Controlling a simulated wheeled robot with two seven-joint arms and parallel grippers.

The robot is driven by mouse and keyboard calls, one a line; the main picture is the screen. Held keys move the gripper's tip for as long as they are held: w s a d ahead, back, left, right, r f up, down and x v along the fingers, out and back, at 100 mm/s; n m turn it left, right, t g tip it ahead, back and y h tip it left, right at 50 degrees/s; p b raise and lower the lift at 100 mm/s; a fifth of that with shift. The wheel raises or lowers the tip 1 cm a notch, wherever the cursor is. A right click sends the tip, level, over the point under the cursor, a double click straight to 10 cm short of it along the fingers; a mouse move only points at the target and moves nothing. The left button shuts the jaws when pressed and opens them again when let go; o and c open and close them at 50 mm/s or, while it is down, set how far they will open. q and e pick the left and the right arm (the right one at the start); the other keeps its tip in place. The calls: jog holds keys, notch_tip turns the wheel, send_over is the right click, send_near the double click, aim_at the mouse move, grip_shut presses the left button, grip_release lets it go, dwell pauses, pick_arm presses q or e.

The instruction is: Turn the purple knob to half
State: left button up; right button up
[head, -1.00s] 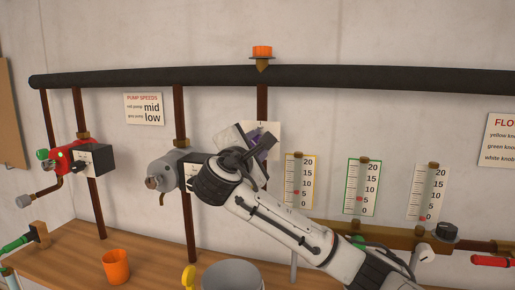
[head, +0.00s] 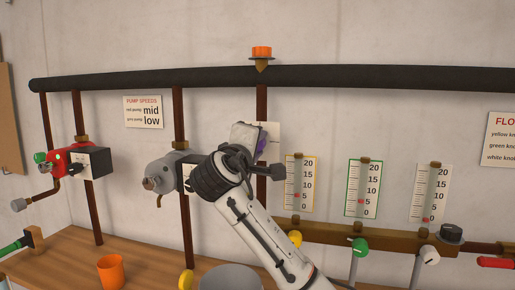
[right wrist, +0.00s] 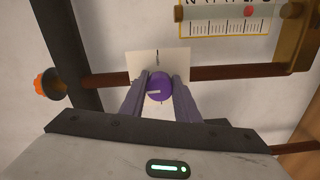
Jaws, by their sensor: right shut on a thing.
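The purple knob (right wrist: 160,86) sits on a white plate (right wrist: 172,62) on a brown vertical pipe. In the right wrist view it lies between the two fingers of my right gripper (right wrist: 158,97), which is shut on it. A pale pointer line on the knob points toward the left finger; a dark mark stands on the plate above the knob. My left gripper is not in view.
A grey pump (head: 160,173) stands just left of my right arm, and a red pump (head: 62,160) farther left. Yellow, green and white knobs (head: 429,255) sit below gauges at right. An orange cup (head: 111,270) stands on the wooden counter (head: 60,255).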

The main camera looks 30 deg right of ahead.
jog(key=shift+f+m, duration=0.15)
jog(key=shift+m, duration=0.15)
jog(key=o, duration=1.1)
jog(key=shift+c, duration=0.2)
jog(key=b+v, duration=0.1)
jog(key=v, duration=0.9)
jog(key=shift+s+b, duration=0.2)
jog(key=shift+b, duration=0.1)
jog(key=shift+a, duration=0.1)
